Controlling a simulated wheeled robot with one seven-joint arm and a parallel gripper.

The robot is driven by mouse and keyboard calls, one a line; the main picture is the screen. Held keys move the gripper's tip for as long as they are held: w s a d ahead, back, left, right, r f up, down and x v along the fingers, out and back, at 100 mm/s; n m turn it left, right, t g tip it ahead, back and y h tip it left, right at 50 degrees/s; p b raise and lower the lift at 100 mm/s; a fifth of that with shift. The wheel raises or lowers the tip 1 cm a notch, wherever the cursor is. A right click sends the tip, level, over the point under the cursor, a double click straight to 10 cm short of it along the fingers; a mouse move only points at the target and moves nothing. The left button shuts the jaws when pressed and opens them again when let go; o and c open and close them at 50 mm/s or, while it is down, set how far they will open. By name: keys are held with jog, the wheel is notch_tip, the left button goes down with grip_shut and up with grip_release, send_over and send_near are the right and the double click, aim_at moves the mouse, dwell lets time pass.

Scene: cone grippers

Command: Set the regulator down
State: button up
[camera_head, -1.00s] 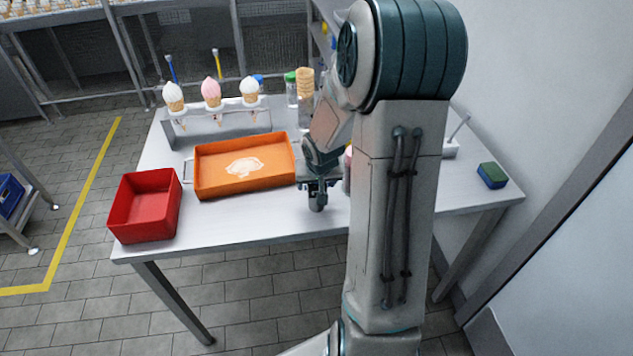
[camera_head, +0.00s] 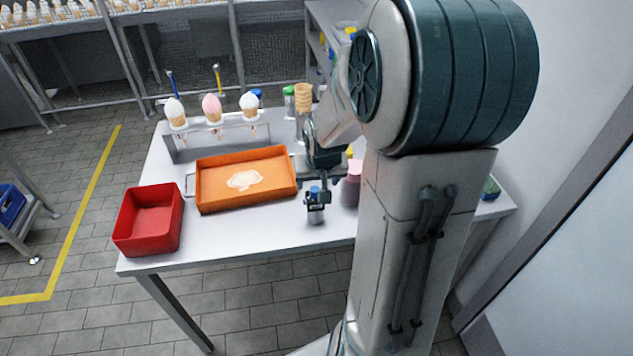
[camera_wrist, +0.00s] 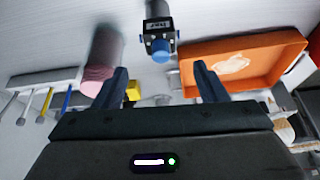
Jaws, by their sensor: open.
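The regulator (camera_head: 316,212), a small grey cylinder with a dark collar and a blue knob, stands upright on the white table near its front edge, right of the orange tray. In the wrist view the regulator (camera_wrist: 158,30) shows its labelled collar and blue knob beyond my fingertips. My gripper (camera_wrist: 159,70) is open, with nothing between its two dark fingers. In the head view my gripper (camera_head: 320,176) is just behind and above the regulator, and its fingers are hard to make out there.
The orange tray (camera_head: 205,190) and a red bin (camera_head: 126,238) are on the left of the table (camera_head: 250,235). A pink-topped container (camera_head: 351,187) stands close right of the regulator. A rack (camera_head: 190,145) with ice-cream cones is behind. My arm hides part of the table's right side.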

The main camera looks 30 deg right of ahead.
jog(key=s+a+r+n, duration=0.2)
jog(key=s+a+r, duration=0.3)
jog(key=s, duration=0.3)
jog(key=s+a+r+n+g+y, duration=0.1)
jog(key=s+a+r, duration=0.4)
jog(key=s+a, duration=0.2)
jog(key=shift+s+a+r+n, duration=0.15)
jog(key=shift+s+r+n, duration=0.2)
jog(key=shift+s, duration=0.55)
jog(key=shift+f, duration=0.1)
